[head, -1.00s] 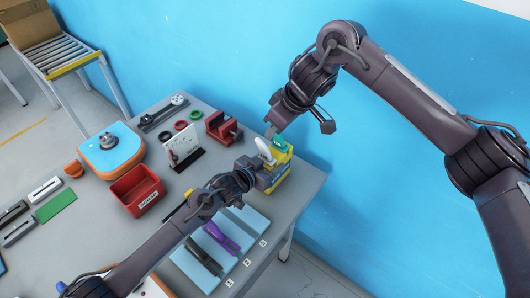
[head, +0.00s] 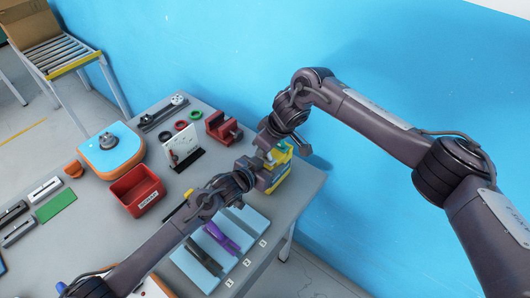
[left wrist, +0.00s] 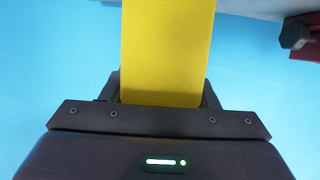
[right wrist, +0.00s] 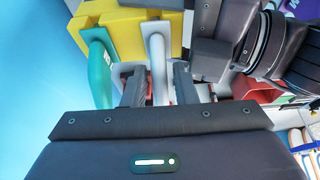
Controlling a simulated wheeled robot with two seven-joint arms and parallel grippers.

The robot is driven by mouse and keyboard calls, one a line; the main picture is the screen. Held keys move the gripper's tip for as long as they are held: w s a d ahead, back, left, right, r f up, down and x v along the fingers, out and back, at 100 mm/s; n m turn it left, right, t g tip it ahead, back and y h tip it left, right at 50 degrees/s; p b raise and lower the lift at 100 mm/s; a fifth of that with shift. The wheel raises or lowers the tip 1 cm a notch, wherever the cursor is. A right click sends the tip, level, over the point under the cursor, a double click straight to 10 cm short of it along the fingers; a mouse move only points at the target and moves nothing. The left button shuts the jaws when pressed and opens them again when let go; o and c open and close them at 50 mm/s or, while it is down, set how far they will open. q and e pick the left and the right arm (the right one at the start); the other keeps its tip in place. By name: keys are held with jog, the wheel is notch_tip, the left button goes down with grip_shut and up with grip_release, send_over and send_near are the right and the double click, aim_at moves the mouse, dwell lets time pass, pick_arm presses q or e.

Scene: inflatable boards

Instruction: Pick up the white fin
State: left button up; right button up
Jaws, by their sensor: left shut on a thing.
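The white fin (right wrist: 158,62) stands upright in a yellow rack (right wrist: 124,34) in the right wrist view, beside a green fin (right wrist: 102,70). My right gripper (right wrist: 160,82) is open, with one finger on each side of the white fin and gaps showing. In the head view my right gripper (head: 268,143) hides most of the white fin. My left gripper (head: 262,176) is shut on the yellow rack, which fills the space between its fingers in the left wrist view (left wrist: 165,50).
A red bin (head: 137,190), a white upright board (head: 184,145) and a red clamp (head: 222,128) stand left of the grippers. A light-blue mat (head: 195,265) with purple and dark fins lies in front. The blue wall is close behind.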

jog(key=shift+f, duration=0.2)
grip_shut()
jog(key=shift+r, duration=0.1)
notch_tip(320, 180, up, 10)
jog(key=shift+f, duration=0.1)
dwell(0.3)
pick_arm(q)
jog(key=o, duration=1.1)
